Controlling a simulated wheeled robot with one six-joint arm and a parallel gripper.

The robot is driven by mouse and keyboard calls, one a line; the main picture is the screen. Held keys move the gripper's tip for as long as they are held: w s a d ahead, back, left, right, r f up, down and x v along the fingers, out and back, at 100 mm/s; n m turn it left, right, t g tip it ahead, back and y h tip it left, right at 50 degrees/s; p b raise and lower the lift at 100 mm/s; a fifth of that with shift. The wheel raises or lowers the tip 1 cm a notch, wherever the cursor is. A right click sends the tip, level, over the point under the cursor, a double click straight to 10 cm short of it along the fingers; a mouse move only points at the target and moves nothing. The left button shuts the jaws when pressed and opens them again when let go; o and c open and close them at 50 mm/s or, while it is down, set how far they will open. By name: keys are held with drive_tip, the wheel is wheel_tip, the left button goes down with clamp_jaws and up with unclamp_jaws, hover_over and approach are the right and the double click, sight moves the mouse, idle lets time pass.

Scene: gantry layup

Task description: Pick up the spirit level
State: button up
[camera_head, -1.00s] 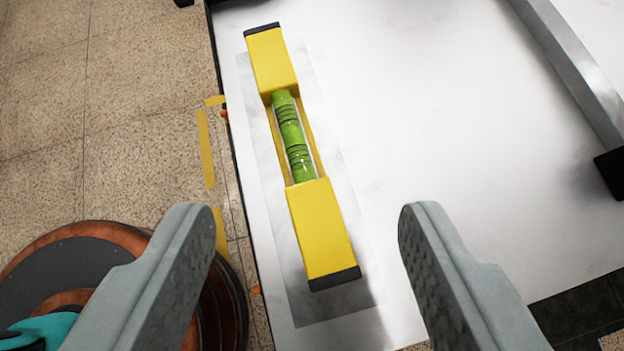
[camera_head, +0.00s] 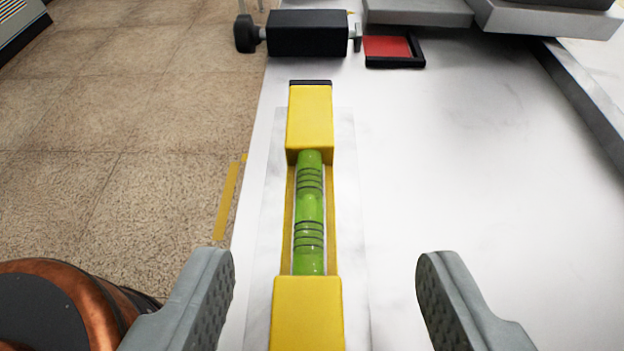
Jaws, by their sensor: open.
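The spirit level (camera_head: 310,120) is a yellow bar with black end caps and a green vial in its middle. It lies on a white table surface, over a thin grey marbled rectangle, and points straight away from me. Its near end runs out of the bottom of the picture. My gripper (camera_head: 325,275) is open and empty. One finger is to the left of the level and the other to the right, with a wider gap on the right. I cannot tell how high the fingers are above the table.
A black block with knobs (camera_head: 307,33) and a red-filled black tray (camera_head: 392,50) are at the back. Grey slabs (camera_head: 418,10) lie beyond the tray, and a metal bar (camera_head: 590,90) runs along the right. A copper-coloured round object (camera_head: 85,300) is at lower left. The table right of the level is clear.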

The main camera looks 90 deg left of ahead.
sight(308, 209)
drive_tip(key=shift+x, duration=1.5)
drive_tip(key=shift+s+f+x, duration=0.15)
drive_tip(key=shift+s+x, duration=0.05)
drive_tip(key=shift+x, duration=1.05)
drive_tip(key=shift+s+f+x, duration=0.15)
drive_tip(key=shift+f+x, duration=0.05)
drive_tip(key=shift+x, duration=1.1)
drive_tip(key=shift+d, duration=0.2)
drive_tip(key=shift+c, duration=0.4)
clamp_jaws()
